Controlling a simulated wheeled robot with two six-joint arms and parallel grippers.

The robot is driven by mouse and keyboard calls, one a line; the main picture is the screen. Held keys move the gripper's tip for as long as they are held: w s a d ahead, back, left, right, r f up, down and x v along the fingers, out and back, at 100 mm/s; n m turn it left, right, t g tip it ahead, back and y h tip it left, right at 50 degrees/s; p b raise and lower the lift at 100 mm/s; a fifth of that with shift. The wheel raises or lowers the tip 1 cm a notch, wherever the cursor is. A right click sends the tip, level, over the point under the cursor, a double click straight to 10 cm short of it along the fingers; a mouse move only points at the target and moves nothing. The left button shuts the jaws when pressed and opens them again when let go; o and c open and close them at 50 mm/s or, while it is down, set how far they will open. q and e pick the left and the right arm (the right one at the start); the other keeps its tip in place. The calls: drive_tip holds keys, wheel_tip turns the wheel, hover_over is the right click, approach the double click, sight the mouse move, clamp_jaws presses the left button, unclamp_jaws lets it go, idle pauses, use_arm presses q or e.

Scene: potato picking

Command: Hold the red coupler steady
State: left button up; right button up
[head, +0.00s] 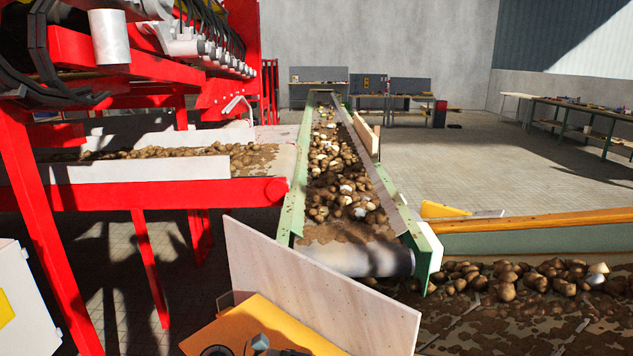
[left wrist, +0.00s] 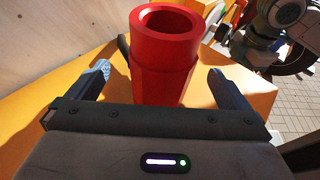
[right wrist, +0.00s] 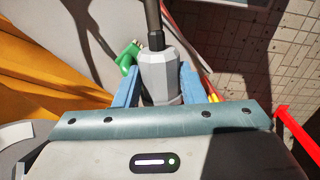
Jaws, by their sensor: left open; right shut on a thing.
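The red coupler (left wrist: 162,62) stands upright in the left wrist view, a thick hollow tube with its round opening facing up, over a yellow-orange surface (left wrist: 60,98). My left gripper (left wrist: 158,74) is open, with one finger on each side of the coupler and a gap showing on both sides. The coupler's lower end is hidden behind the gripper body. My right gripper (right wrist: 158,72) is shut on a pale grey faceted fitting (right wrist: 158,77) with a dark rod or hose (right wrist: 154,22) rising from it. The red coupler is not clear in the head view.
A pale board (head: 320,285) stands behind the yellow-orange surface (head: 262,325). Beyond it a conveyor (head: 297,200) carries potatoes and soil. A red machine frame (head: 45,230) is at left, and a potato bed (head: 470,320) is at right. A green part (right wrist: 128,56) lies near the grey fitting.

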use_arm(q)
drive_tip(key=shift+v, duration=3.9)
